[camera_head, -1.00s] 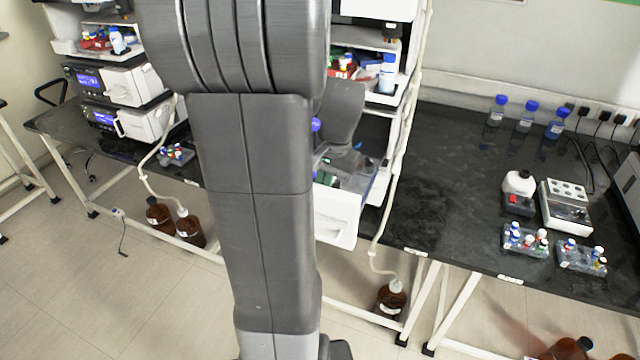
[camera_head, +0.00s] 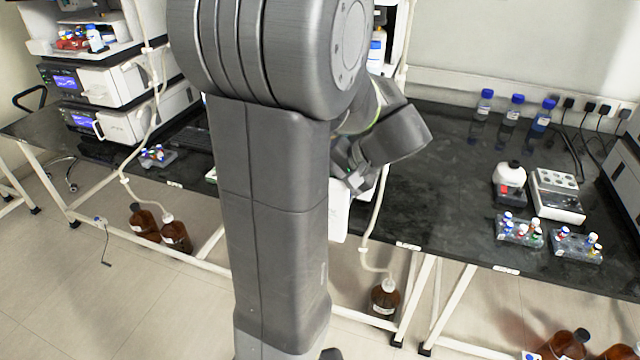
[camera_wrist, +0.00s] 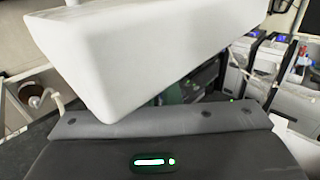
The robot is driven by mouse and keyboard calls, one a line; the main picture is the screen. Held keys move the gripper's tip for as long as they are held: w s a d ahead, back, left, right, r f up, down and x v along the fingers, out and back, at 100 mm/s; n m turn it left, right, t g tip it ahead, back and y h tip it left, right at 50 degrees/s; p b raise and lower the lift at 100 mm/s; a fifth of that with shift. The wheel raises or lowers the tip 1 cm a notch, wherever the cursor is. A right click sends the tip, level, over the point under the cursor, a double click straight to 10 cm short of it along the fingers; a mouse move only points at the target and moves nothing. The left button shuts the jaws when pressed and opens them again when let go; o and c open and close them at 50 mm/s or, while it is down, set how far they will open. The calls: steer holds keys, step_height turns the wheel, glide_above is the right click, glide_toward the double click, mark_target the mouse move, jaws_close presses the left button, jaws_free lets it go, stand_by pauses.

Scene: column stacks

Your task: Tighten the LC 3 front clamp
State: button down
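The instrument stack behind my arm is mostly hidden in the head view. Its white lower front (camera_head: 339,220) shows just below my gripper. My gripper (camera_head: 352,174) is right of my column, close above that white front, its fingers largely hidden by my arm. In the wrist view, a large white block (camera_wrist: 130,55) is very near the camera, above my grey gripper body. The fingertips do not show there, so I cannot tell whether they touch or hold anything. I cannot make out the front clamp in either view.
Another stack (camera_head: 95,85) with blue displays stands at the left. A white tube (camera_head: 376,215) hangs beside my gripper to a brown bottle (camera_head: 385,297) below. Vial racks (camera_head: 519,231) and blue-capped bottles (camera_head: 515,108) stand at the right. The black bench (camera_head: 440,185) between is clear.

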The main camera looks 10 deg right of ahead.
stand_by(0.4)
steer(key=c, duration=1.6)
jaws_free()
steer(key=v, duration=1.4)
steer(key=shift+f, duration=0.2)
steer(key=x, duration=1.3)
steer(key=shift+w+a+f, duration=0.15)
steer(key=shift+w+a, duration=0.05)
steer(key=shift+a, duration=0.1)
